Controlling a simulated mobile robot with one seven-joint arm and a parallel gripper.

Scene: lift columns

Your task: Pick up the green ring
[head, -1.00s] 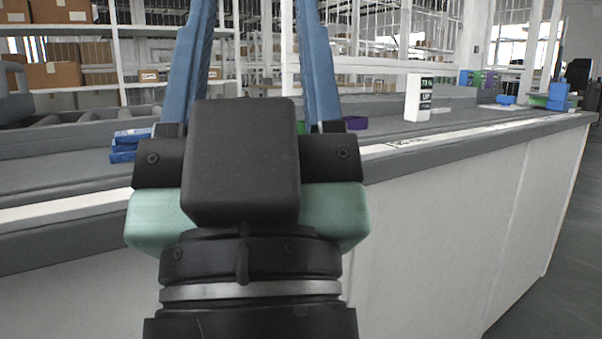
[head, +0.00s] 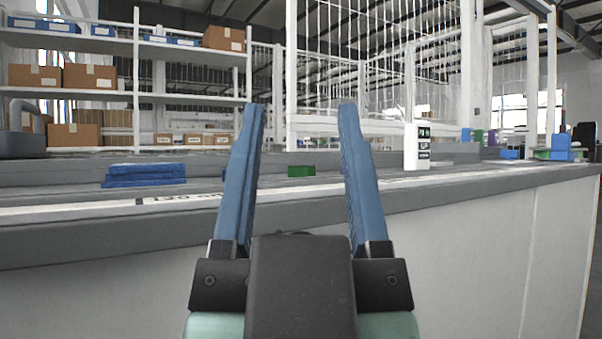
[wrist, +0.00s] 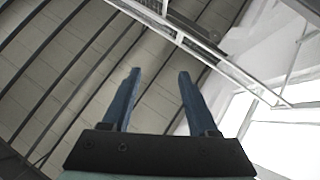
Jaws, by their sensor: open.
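A small green object (head: 301,171) lies on the grey counter (head: 420,194); it is likely the green ring, but at this low angle I cannot see a hole in it. In the head view it shows between the two blue fingers of my gripper (head: 298,106), farther off than the fingertips. My gripper is open and empty, with its fingers pointing up and away. In the wrist view my gripper (wrist: 158,72) shows open against the ceiling, with no task object in sight.
Blue flat pieces (head: 145,175) lie stacked on the counter at the left. A white labelled box (head: 411,147) stands to the right of the green object. More blue items (head: 560,147) sit at the far right end. Shelves (head: 137,92) with cartons stand behind.

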